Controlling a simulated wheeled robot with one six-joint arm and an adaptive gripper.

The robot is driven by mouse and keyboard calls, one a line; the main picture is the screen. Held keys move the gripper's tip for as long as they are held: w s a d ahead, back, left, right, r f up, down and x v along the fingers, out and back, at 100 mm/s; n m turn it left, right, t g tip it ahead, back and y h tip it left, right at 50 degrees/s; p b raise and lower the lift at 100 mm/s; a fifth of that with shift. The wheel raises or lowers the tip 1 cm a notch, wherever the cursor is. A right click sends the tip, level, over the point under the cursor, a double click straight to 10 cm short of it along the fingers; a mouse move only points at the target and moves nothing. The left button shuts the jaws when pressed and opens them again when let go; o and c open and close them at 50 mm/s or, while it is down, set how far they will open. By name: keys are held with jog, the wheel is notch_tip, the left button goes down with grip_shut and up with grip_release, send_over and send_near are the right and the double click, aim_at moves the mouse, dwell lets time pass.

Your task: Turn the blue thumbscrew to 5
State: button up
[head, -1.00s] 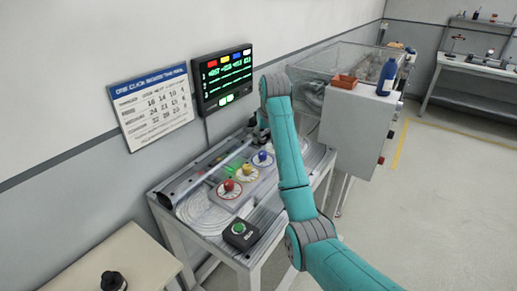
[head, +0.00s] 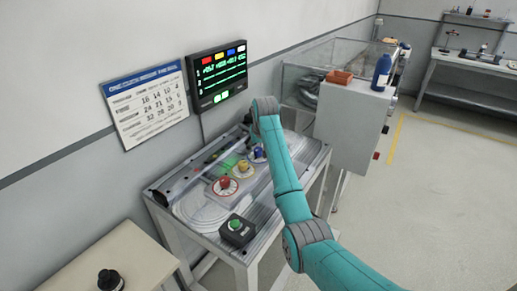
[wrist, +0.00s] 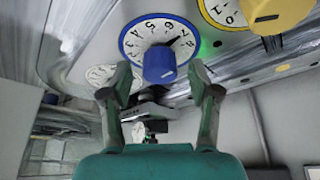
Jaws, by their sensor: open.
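The blue thumbscrew (wrist: 160,64) shows in the wrist view on a white, blue-rimmed numbered dial (wrist: 138,44). A dark pointer mark by the knob seems to point near 7; the 5 is at the dial's upper part in this view. My gripper (wrist: 160,78) is open, with one finger on each side of the blue knob, apart from it and holding nothing. In the head view my gripper is hidden behind my arm, and the blue dial (head: 258,155) is only partly visible.
The yellow knob (head: 243,166) and red knob (head: 225,182) stand beside the blue dial on the metal table (head: 190,222). A green-button box (head: 237,230) sits at its front. A lit display (head: 218,75) hangs on the wall. A grey cabinet (head: 350,130) stands right.

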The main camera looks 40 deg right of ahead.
jog(key=c, duration=1.2)
jog(key=shift+o, duration=0.2)
jog(key=shift+n, duration=0.3)
jog(key=n+y, duration=0.1)
jog(key=n, duration=0.1)
jog(key=n+y, duration=0.1)
jog(key=n, duration=0.2)
jog(key=shift+d+t, duration=0.15)
jog(key=shift+t, duration=0.15)
jog(key=n+y, duration=0.1)
jog(key=n, duration=0.2)
jog(key=n+y, duration=0.1)
jog(key=n, duration=0.2)
jog(key=shift+d+g, duration=0.1)
jog(key=shift+g, duration=0.3)
jog(key=shift+y, duration=0.3)
jog(key=o, duration=1.2)
jog(key=shift+c, duration=0.2)
